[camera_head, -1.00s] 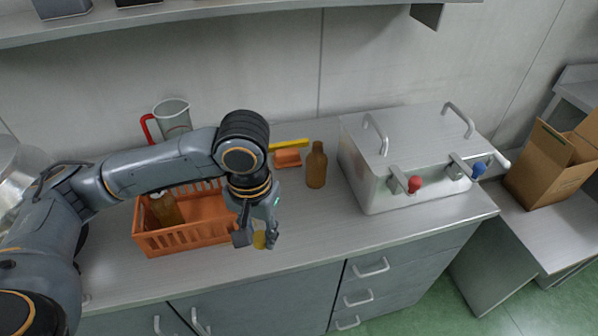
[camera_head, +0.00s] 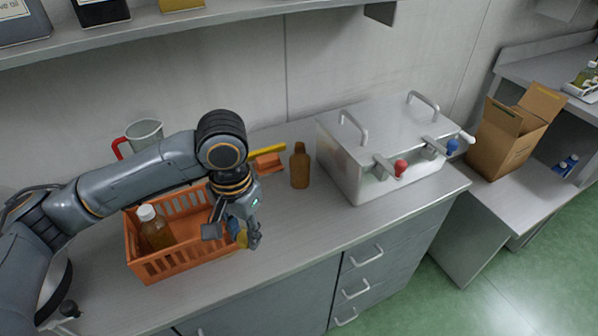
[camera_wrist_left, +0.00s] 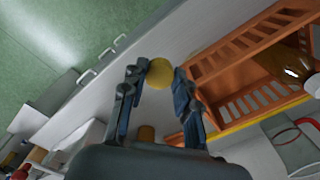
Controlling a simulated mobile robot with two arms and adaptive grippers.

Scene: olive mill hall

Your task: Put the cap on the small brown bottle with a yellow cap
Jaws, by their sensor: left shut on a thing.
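A small brown bottle (camera_head: 300,166) stands upright and open-topped on the counter, left of the steel box. Part of it also shows in the left wrist view (camera_wrist_left: 146,133). My left gripper (camera_head: 236,238) is shut on the yellow cap (camera_head: 242,236), above the counter by the right end of the orange crate. In the left wrist view the round yellow cap (camera_wrist_left: 160,73) sits between the two fingertips. The gripper is left of the bottle and apart from it. My right gripper is not in view.
The orange crate (camera_head: 185,262) holds a bottle with a white cap (camera_head: 154,230). A yellow-handled orange brush (camera_head: 268,162) lies behind the gripper. A jug with a red handle (camera_head: 146,133) stands behind the crate. The steel box (camera_head: 375,170) with red and blue knobs stands right of the bottle.

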